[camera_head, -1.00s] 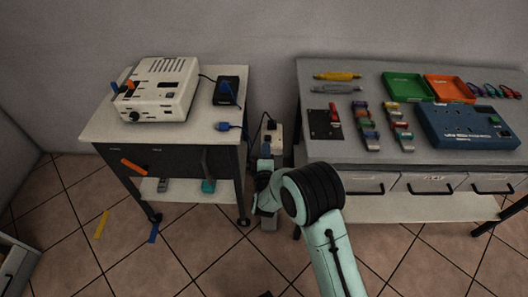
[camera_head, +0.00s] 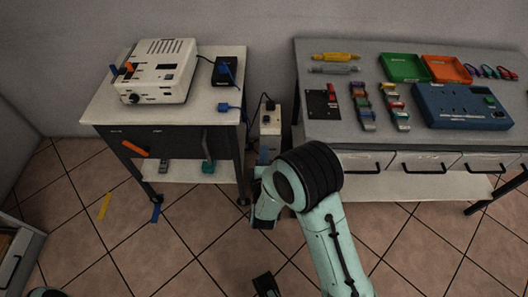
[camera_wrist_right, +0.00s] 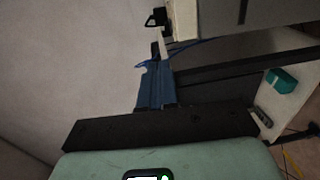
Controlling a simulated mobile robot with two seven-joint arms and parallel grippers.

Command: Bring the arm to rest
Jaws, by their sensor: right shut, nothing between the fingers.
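My right gripper (camera_head: 264,156) is in the gap between the two tables in the head view, in front of a pale socket box (camera_head: 271,122). My right arm reaches up to it from the bottom and hides part of it. In the right wrist view the shut fingers (camera_wrist_right: 156,86) are together with nothing between them. A dark thing and a pale green part at the bottom edge of the head view are too cut off to name.
The left table (camera_head: 100,112) carries a white device (camera_head: 160,75), a black box (camera_head: 229,72) and a blue plug (camera_head: 226,107). The right workbench (camera_head: 345,152) holds coloured trays, connectors and a blue panel (camera_head: 462,108). Yellow (camera_head: 105,206) and blue (camera_head: 156,209) strips lie near the left table. Open floor lies in front.

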